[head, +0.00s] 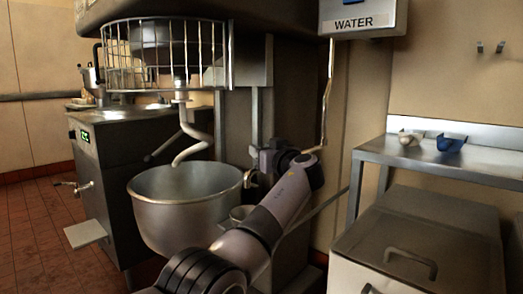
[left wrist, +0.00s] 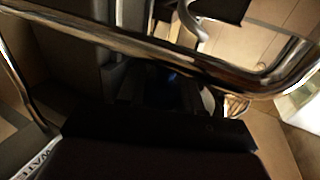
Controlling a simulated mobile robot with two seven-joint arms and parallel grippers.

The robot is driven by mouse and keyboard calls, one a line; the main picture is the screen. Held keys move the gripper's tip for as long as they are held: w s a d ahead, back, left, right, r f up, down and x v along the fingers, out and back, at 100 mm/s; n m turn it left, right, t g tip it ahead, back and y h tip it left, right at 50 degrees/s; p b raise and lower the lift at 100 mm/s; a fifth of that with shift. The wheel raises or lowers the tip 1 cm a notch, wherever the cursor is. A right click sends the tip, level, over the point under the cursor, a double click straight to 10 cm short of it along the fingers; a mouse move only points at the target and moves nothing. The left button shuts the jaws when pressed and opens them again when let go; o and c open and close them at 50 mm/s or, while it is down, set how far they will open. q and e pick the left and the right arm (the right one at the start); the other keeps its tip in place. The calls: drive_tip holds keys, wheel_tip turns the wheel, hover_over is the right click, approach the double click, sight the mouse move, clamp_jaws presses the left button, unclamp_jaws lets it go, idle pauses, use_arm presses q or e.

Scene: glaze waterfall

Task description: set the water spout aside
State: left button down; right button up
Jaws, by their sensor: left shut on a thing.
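The water spout (head: 325,110) is a thin metal pipe that drops from the box marked WATER (head: 362,18) and bends left at its lower end. My left gripper (head: 265,157) is shut on the spout's lower part, beside the right rim of the mixing bowl (head: 175,220). The spout's short tip shows just below the gripper, near that rim. My fingers hide the held stretch. In the left wrist view a shiny tube (left wrist: 150,45) crosses close in front of the camera; the fingertips are too dark to make out. My right gripper is not in view.
A wire guard (head: 165,55) and a dough hook (head: 192,140) hang over the bowl. Red tiled floor (head: 35,225) is open at left.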

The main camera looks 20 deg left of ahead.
use_arm(q)
drive_tip(key=shift+d+f, duration=0.15)
drive_tip(key=shift+d, duration=0.05)
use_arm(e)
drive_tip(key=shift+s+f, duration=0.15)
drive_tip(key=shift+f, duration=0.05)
use_arm(q)
drive_tip(key=c, duration=1)
unclamp_jaws()
drive_tip(key=shift+c, duration=0.2)
drive_tip(key=shift+o, duration=1.3)
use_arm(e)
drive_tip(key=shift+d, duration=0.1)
use_arm(q)
drive_tip(key=shift+s, duration=0.1)
drive_tip(key=shift+v, duration=3.6)
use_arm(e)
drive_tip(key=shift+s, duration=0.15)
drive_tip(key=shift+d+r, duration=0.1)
